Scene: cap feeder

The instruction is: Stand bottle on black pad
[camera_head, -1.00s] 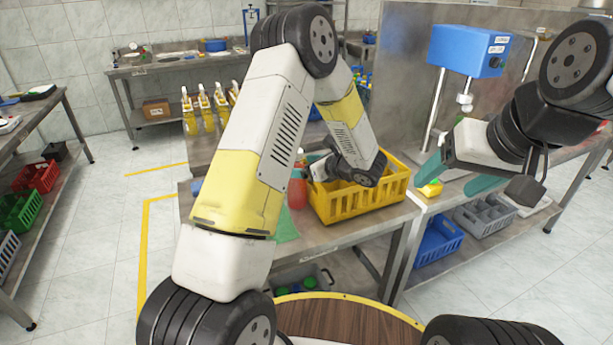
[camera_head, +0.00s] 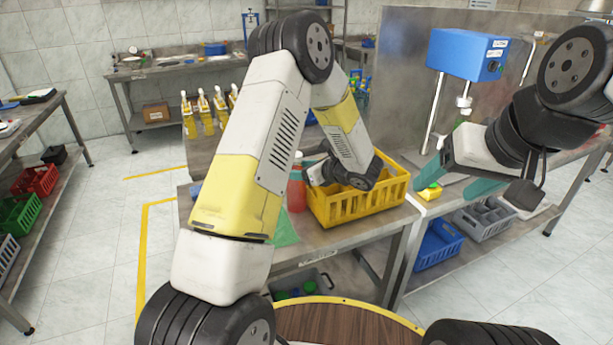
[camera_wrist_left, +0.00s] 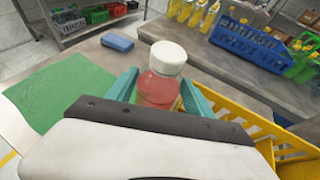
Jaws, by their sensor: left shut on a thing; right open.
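The bottle (camera_head: 297,190) is pinkish red with a white cap. It is upright at the left end of the yellow crate in the head view, and also shows in the left wrist view (camera_wrist_left: 158,88). My left gripper (camera_head: 306,174) is shut on it, with a teal finger on either side in the wrist view. My right gripper (camera_head: 455,178) is open and empty near the blue press. I cannot make out the black pad in either view.
The yellow crate (camera_head: 345,208) stands close right of the bottle. A green sheet (camera_wrist_left: 62,92) lies on the table, with a blue block (camera_wrist_left: 117,42) behind it. The blue press (camera_head: 467,54) stands at the right; a small yellow item (camera_head: 430,192) lies below the right gripper.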

